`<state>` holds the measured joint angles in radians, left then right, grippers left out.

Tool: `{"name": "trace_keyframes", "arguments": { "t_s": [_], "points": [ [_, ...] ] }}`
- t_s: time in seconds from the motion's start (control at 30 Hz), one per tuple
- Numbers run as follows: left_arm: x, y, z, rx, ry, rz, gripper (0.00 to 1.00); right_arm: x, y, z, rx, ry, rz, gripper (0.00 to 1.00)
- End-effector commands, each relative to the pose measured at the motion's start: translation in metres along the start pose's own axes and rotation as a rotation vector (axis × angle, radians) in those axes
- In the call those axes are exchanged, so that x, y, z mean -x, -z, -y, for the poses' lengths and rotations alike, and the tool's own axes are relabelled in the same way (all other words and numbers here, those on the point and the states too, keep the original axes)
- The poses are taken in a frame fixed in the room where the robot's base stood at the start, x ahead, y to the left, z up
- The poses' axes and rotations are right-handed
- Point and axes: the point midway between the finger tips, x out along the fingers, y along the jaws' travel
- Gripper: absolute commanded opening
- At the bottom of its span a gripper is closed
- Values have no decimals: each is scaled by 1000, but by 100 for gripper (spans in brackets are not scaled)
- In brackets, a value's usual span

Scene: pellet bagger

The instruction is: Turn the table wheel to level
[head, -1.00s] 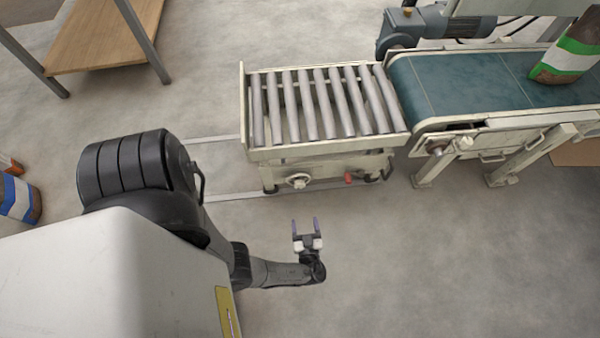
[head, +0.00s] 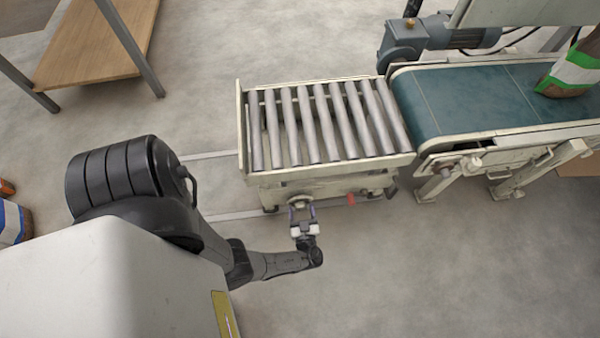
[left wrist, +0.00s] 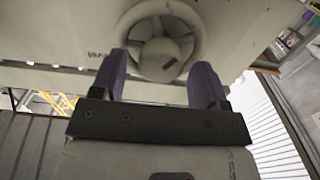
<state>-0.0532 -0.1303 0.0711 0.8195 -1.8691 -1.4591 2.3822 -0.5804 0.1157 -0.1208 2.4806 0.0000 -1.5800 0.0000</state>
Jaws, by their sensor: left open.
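The table wheel (head: 299,201) is a small pale handwheel on the front side of the roller table (head: 330,162). In the left wrist view the wheel (left wrist: 160,42) shows large, with a rim, spokes and a hub. My left gripper (head: 302,212) is open right in front of the wheel. In the left wrist view its two purple fingers (left wrist: 160,80) stand apart, one on each side of the wheel's lower part. I cannot tell whether they touch the rim. My right gripper is not in view.
A green belt conveyor (head: 470,100) adjoins the table's right end, with a green, white and brown bag (head: 572,75) on it. A red part (head: 351,198) sits right of the wheel. A wooden shelf (head: 100,45) stands at the upper left. The floor in front is clear.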

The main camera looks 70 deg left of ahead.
Motion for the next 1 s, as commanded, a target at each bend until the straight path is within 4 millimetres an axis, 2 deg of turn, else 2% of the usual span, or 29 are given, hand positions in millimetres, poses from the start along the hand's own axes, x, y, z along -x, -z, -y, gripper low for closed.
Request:
{"name": "trace_keyframes", "arguments": {
  "t_s": [0.37, 0.87, 1.0],
  "points": [
    [-1, 0, 0, 0, -1, 0, 68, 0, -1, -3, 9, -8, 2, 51],
    [-1, 0, 0, 0, 0, -1, 21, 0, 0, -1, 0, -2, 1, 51],
    [-1, 0, 0, -5, 0, -1, 20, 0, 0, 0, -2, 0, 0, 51]
  ]
}}
